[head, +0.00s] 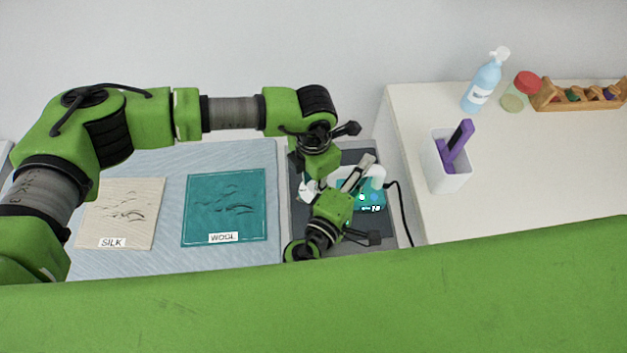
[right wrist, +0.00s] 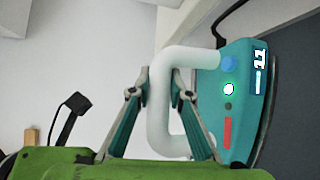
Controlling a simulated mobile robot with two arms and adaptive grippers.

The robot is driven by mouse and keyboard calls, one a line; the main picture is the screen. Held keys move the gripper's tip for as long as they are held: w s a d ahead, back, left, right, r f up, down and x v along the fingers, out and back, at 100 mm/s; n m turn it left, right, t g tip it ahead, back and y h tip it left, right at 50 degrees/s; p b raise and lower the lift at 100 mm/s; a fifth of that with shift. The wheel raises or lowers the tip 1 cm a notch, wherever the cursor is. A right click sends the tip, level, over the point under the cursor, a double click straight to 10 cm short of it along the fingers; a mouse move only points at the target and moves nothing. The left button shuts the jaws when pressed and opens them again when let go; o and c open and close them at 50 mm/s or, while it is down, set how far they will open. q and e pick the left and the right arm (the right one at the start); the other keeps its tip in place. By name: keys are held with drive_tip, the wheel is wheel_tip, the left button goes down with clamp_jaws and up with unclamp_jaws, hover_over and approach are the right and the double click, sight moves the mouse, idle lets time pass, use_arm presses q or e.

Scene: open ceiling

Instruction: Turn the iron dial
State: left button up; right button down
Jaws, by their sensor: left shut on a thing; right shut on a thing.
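A teal iron (head: 372,199) with a white handle stands on the dark grey surface; the right wrist view shows the iron (right wrist: 222,105) up close, with its white handle (right wrist: 160,115), a blue round spot, a lit white spot, a red strip and a small display. My right gripper (right wrist: 163,93) is shut on the handle, one finger each side. In the head view my right gripper (head: 358,172) is at the iron's left side. My left gripper (head: 309,186) points down just left of the iron, by something white; what it grips cannot be made out. I cannot identify the dial for sure.
A pale ironing surface (head: 165,165) bears a cream cloth labelled SILK (head: 120,205) and a teal cloth labelled WOOL (head: 225,205). A black cord (head: 402,205) runs right of the iron. The white counter holds a white cup (head: 452,178) and a bottle (head: 483,85).

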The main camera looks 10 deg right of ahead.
use_arm(q)
drive_tip(key=m, duration=1.1)
drive_tip(key=shift+m, duration=0.4)
idle(0.5)
drive_tip(key=o, duration=1.1)
wheel_tip(320, 180, up, 12)
